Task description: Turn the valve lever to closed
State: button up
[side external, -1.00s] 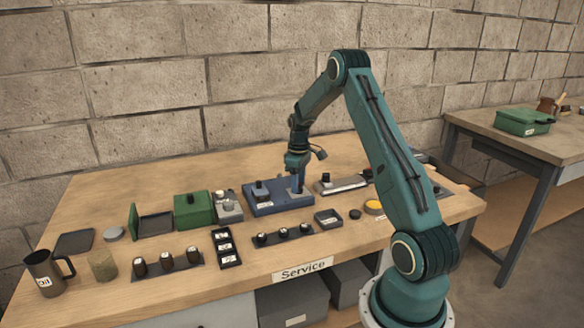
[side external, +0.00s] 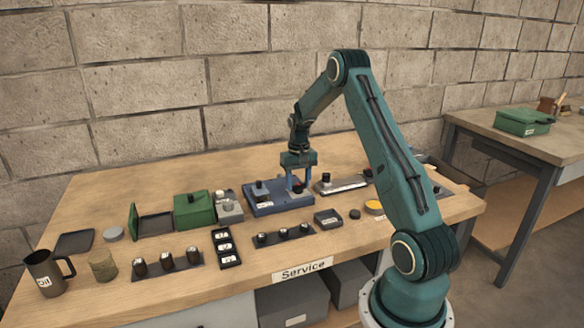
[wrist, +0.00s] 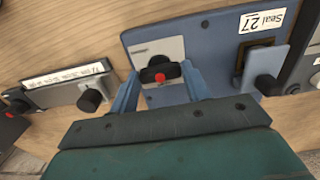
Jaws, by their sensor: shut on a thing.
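The valve lever (wrist: 153,75) is a short black handle with a red spot, on a light plate (wrist: 172,47) set in a blue panel (wrist: 215,40). The panel also shows in the side view (side external: 262,208), lying on the bench. My gripper (wrist: 161,74) points down over the panel, one finger at each end of the handle, shut on it. In the side view my gripper (side external: 298,188) stands at the panel's right part. The small print on the plate is too small to read.
A green box (side external: 194,210) and small trays stand around; the bench behind the panel is clear.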

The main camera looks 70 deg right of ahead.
aim_at(298, 185)
dwell(0.3)
jog(key=o, duration=1)
notch_tip(298, 185, up, 14)
dwell(0.4)
